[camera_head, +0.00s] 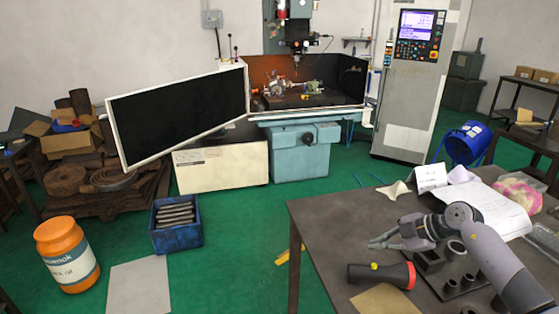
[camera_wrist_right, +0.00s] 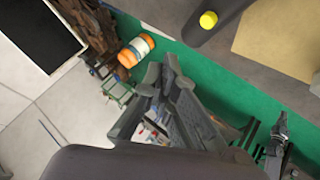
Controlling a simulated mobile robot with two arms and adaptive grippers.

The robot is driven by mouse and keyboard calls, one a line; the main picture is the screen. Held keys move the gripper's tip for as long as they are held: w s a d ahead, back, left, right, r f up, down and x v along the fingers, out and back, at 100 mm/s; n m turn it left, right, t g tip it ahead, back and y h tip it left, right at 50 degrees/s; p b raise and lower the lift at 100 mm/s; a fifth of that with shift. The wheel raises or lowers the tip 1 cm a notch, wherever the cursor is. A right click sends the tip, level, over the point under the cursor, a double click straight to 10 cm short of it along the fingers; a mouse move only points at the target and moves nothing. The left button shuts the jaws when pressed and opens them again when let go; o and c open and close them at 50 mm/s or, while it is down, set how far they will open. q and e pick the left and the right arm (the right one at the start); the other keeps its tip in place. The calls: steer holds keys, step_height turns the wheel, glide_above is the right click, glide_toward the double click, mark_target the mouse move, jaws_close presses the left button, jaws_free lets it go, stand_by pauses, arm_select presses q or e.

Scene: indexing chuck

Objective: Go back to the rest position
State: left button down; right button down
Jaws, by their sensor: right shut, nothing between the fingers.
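My right gripper (camera_head: 374,243) is shut and empty. It hovers above the left part of the dark workbench (camera_head: 330,222), behind a flashlight, with its fingers pointing left. Its grey fingers (camera_wrist_right: 165,85) also fill the middle of the right wrist view, with nothing between them. My right arm comes in from the lower right over the bench. My left gripper is not in view. The indexing chuck (camera_head: 277,87) appears to sit on the milling machine's table in the head view; its details are too small to tell.
A black and red flashlight (camera_head: 382,274), dark metal holders (camera_head: 428,263) and papers (camera_head: 483,203) lie on the bench. An orange drum (camera_head: 67,254), a blue crate (camera_head: 175,238) and a blue bin (camera_head: 466,144) stand on the floor.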

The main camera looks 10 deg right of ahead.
steer(key=a+r+m+t+y, duration=0.1)
steer(key=a+r+m+t, duration=0.6)
steer(key=a+t, duration=0.6)
steer(key=s+d+f+m+g+h, duration=0.5)
steer(key=s+f+m+g+h, duration=0.1)
steer(key=s+f+m+h, duration=0.5)
steer(key=s+a+f+n+g+y, duration=0.1)
steer(key=s+a+f+g, duration=0.2)
steer(key=s, duration=0.4)
steer(key=s+a+f+g+y, duration=0.1)
steer(key=s+a+f+g, duration=0.15)
steer(key=s, duration=0.55)
steer(key=s+a+f+n+g+y, duration=0.1)
steer(key=s+a+f+g+y, duration=0.2)
steer(key=s, duration=0.4)
steer(key=s+f+g+h+b, duration=0.1)
steer(key=s+f+g+b, duration=0.2)
steer(key=f, duration=2.9)
steer(key=s+d+f+b, duration=0.2)
steer(key=s+d+f, duration=0.1)
steer(key=s+f, duration=1.3)
steer(key=shift+g+h, duration=0.3)
steer(key=shift+g, duration=0.15)
